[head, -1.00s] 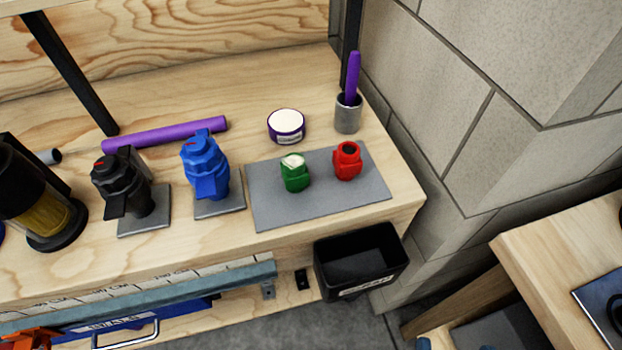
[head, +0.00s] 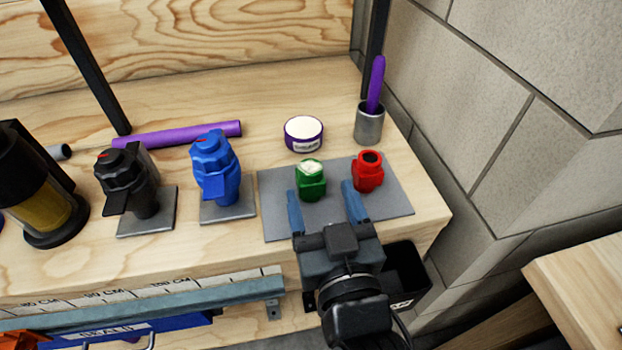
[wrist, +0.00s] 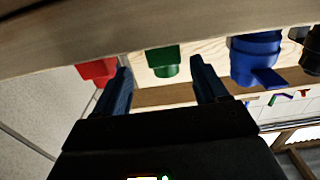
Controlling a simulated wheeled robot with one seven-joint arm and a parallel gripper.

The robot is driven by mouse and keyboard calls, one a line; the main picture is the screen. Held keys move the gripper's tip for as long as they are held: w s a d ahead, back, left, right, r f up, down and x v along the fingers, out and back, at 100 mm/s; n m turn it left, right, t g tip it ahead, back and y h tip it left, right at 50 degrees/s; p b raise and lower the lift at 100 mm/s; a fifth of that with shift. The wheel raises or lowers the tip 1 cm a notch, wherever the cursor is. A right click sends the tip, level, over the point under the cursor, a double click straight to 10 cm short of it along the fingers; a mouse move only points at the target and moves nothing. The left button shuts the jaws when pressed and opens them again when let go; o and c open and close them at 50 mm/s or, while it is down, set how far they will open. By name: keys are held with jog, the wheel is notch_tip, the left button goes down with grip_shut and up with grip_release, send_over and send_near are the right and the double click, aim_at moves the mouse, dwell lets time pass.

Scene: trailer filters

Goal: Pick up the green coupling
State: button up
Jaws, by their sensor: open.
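The green coupling (head: 311,180) stands on a grey mat (head: 282,220) on the wooden bench, with a pale top. A red coupling (head: 368,171) stands to its right on the same mat. My gripper (head: 325,203) is open and empty at the mat's front edge, its blue fingers pointing toward the couplings. In the wrist view the green coupling (wrist: 163,61) shows between the two fingers, beyond their tips, and the red coupling (wrist: 98,69) is just outside the left finger. I see no contact with either coupling.
A blue valve (head: 216,168) and a black valve (head: 130,180) stand to the left. Behind are a round purple-sided tin (head: 304,134), a purple rod (head: 178,134) and a metal cup (head: 369,123). A black bin (head: 407,275) hangs at the front edge.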

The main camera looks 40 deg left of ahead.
aim_at(313, 184)
jog(key=shift+s+x, duration=0.2)
jog(key=shift+x, duration=2.15)
jog(key=shift+a, duration=0.2)
jog(key=shift+c, duration=0.3)
jog(key=c, duration=1)
jog(key=shift+r, duration=0.1)
